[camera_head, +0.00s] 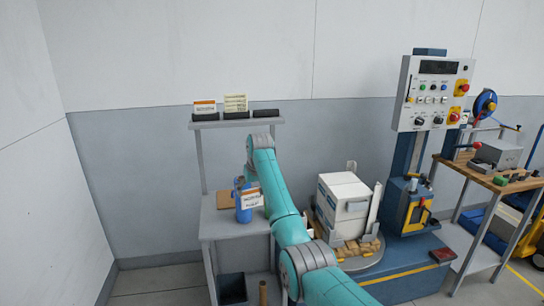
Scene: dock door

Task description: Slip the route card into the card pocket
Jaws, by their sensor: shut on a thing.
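A white card with an orange top band and dark print (251,199) shows just left of my teal arm, slightly tilted. It overlaps a blue upright object (243,214) on the grey bench; I cannot tell whether they touch. My gripper is hidden behind my arm, so its hold on the card cannot be seen. On the shelf above, an orange-topped card (205,106) and a cream card (236,102) stand in dark holders. A third dark holder (266,113) to their right shows no card. I cannot tell which thing is the card pocket.
The grey bench (218,228) carries a brown board. A control panel (433,93) on a blue column and a tool-laden wooden workbench stand further right. A dark bin (232,288) sits below.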

